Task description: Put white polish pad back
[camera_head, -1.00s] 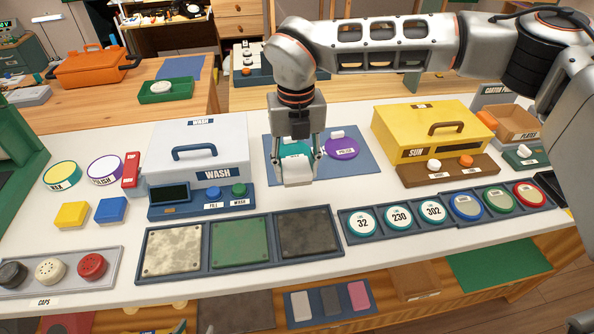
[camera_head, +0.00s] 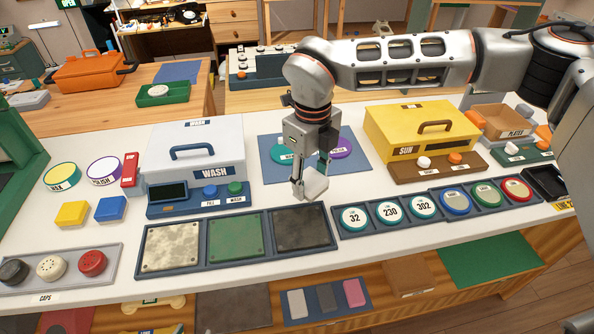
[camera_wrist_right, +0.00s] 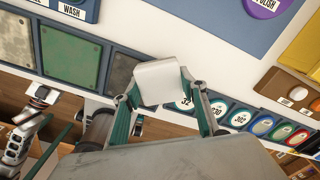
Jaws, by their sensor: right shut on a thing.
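My right gripper (camera_head: 312,182) is shut on a white pad (camera_head: 315,187). It holds the pad tilted, just above the counter and behind the dark plate. The pad also shows between the fingers of my right gripper (camera_wrist_right: 160,90) in the right wrist view (camera_wrist_right: 158,78). Behind it lies a blue mat (camera_head: 352,172) with a teal disc (camera_head: 281,153) and a purple disc (camera_head: 342,148), partly hidden by my gripper. The purple disc's label reads POLISH in the right wrist view (camera_wrist_right: 262,6).
A frame of white, green and dark plates (camera_head: 236,240) lies in front. A row of numbered dials (camera_head: 388,213) stands to the right. The WASH box (camera_head: 193,152) is left and the yellow SUN box (camera_head: 420,128) right. A lower tray (camera_head: 327,300) holds small blocks.

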